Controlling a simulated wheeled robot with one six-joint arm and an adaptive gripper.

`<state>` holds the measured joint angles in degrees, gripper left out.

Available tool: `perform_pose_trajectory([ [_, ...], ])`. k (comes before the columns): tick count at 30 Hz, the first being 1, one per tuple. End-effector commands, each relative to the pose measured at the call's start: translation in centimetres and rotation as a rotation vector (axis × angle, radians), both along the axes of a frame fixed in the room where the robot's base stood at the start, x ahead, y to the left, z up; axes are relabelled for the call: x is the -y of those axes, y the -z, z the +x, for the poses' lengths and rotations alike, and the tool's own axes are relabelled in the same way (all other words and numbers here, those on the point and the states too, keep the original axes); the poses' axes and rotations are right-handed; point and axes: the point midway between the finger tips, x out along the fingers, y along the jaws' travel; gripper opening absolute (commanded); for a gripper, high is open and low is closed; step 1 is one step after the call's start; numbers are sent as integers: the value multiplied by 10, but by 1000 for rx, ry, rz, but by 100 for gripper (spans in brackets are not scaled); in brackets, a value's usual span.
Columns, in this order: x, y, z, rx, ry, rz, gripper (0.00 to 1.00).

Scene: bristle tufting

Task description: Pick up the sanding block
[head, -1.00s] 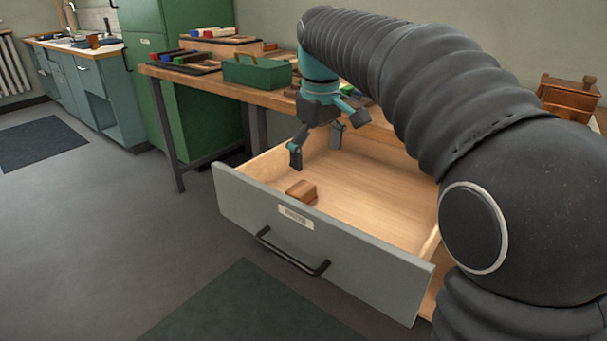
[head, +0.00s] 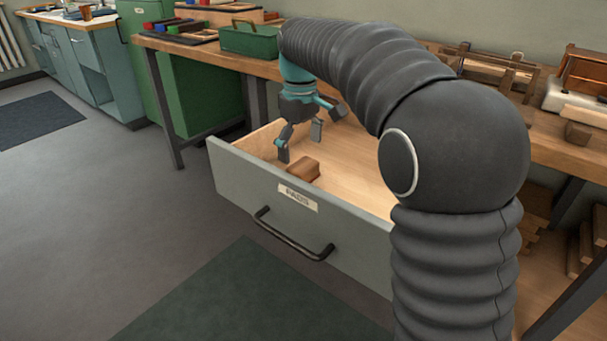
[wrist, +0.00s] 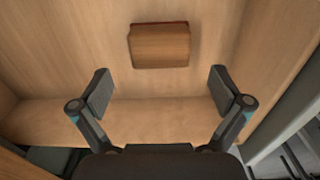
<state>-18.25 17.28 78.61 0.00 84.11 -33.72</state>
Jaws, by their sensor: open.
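The sanding block (head: 303,169) is a small brown wooden block lying on the floor of the open drawer (head: 285,210), near its front panel. In the wrist view the sanding block (wrist: 160,46) lies flat, beyond the fingertips and between their lines, with a thin dark reddish edge along its far side. My gripper (head: 300,143) is inside the drawer space, above and just behind the block. In the wrist view my gripper (wrist: 160,88) has its two fingers wide apart, with nothing between them. They do not touch the block.
The drawer's grey front has a label reading PADS and a black handle (head: 293,236). A green toolbox (head: 250,40) and coloured items stand on the workbench above. Wooden racks stand on the bench at right. The drawer floor around the block is clear.

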Motion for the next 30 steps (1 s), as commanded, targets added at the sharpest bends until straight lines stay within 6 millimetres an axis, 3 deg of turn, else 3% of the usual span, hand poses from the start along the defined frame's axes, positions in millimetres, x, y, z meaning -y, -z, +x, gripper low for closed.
perform_pose_trajectory([
  [12,1,48,-2,-1,-1,0,100],
  [22,1,52,-1,0,-1,0,100],
  [27,1,52,-1,0,-1,0,57],
  [30,1,52,-1,0,-1,0,38],
])
